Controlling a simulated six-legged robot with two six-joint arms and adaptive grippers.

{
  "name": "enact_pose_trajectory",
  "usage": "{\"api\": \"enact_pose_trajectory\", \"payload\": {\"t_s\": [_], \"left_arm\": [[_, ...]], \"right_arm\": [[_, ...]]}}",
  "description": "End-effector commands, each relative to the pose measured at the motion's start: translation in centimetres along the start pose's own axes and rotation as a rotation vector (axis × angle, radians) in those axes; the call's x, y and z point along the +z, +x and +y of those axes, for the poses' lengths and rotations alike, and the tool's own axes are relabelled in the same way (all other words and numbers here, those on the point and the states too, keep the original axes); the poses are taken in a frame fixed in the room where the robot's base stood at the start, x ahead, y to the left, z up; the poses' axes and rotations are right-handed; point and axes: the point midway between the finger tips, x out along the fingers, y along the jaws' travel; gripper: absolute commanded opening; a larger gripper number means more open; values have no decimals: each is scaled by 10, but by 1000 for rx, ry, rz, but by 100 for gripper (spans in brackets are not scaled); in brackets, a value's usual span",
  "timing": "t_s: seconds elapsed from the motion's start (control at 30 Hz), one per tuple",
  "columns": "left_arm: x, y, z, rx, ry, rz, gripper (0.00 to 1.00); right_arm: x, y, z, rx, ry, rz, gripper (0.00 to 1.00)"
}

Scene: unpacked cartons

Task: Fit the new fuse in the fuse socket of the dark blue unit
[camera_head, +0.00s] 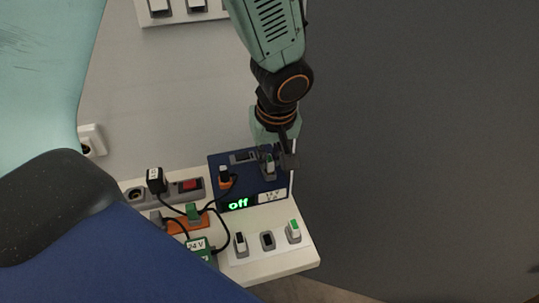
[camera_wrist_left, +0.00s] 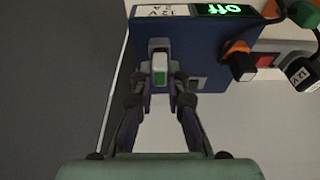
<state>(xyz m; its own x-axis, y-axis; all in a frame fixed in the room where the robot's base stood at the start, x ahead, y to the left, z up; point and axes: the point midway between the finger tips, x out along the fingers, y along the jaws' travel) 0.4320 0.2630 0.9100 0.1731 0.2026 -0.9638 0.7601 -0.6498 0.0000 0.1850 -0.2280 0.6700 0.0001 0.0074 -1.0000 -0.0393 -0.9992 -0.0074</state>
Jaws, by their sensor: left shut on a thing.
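The dark blue unit (camera_head: 222,172) lies on the white board, its display (camera_head: 238,204) reading "off" in green. It fills the top of the left wrist view (camera_wrist_left: 203,45). My left gripper (camera_head: 277,161) is over its upper right part. In the left wrist view the gripper (camera_wrist_left: 160,82) is shut on a fuse (camera_wrist_left: 160,62), pale grey with a green patch. The fuse is at a grey fitting on the unit, which looks like the fuse socket (camera_head: 269,174). The fingers hide part of it, and I cannot tell how deep the fuse sits. My right gripper is not in view.
A black plug on an orange base (camera_head: 225,177) stands left of the fuse. A white strip in front holds a dark fuse (camera_head: 240,244), an empty-looking slot (camera_head: 267,240) and a green-topped fuse (camera_head: 293,231). Cables run to an orange block (camera_head: 188,226). Dark floor lies right.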

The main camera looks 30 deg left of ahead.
Motion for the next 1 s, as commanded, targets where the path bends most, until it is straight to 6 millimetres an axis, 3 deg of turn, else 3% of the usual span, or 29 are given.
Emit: {"api": "enact_pose_trajectory", "payload": {"t_s": [0.77, 0.8, 1.0], "left_arm": [[2, 5, 0, 0, -1, 0, 0], [2, 5, 0, 0, -1, 0, 17], [2, 5, 0, 0, 0, 0, 34]], "right_arm": [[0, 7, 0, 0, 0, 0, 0], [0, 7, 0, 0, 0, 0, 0], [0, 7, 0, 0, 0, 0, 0]]}}
